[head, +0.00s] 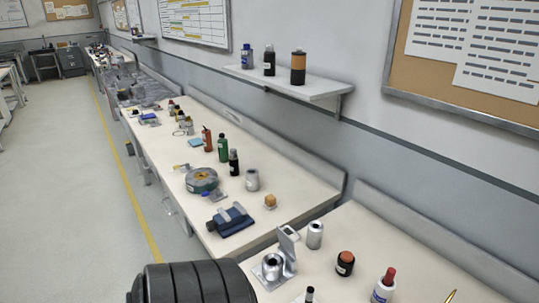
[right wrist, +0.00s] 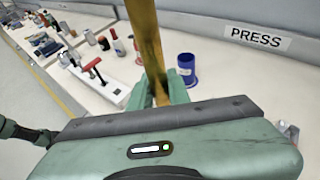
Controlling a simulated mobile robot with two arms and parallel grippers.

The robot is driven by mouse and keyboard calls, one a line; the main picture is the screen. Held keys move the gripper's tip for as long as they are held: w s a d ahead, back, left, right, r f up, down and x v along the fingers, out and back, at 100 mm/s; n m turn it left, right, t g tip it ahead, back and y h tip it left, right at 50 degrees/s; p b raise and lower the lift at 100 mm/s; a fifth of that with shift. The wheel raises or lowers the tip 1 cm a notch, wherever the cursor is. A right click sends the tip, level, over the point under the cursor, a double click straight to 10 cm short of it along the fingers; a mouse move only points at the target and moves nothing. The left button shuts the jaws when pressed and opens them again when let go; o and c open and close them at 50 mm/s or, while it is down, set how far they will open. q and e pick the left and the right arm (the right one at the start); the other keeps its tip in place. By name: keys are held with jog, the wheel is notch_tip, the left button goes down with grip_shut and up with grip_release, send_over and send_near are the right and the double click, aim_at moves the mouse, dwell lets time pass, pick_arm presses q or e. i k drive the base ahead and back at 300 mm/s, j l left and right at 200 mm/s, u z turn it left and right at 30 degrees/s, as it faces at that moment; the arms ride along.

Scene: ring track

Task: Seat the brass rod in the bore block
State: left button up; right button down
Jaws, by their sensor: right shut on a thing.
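The brass rod (right wrist: 147,45) stands nearly upright in the right wrist view, running up out of the top of the picture. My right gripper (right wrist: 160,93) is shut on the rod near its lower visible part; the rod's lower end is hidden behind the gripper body. In the head view only a thin brass tip (head: 451,296) shows at the bottom right, with my right gripper out of that picture. No block is clearly the bore block; a grey metal fitting (head: 273,266) with a dark round opening sits on the near bench. My left gripper is not in view.
A blue hollow cylinder (right wrist: 187,68) stands beyond the right gripper, below a PRESS label (right wrist: 257,38). On the near bench are a silver canister (head: 315,235), an orange-topped black jar (head: 345,263) and a red-capped bottle (head: 384,286). A blue vise-like tool (head: 230,221) is farther back.

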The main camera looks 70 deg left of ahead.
aim_at(273, 271)
jog(key=u, duration=0.5)
jog(key=j+u, duration=0.1)
jog(key=u, duration=0.85)
jog(key=j+u, duration=0.1)
jog(key=u, duration=0.4)
jog(key=i, duration=0.05)
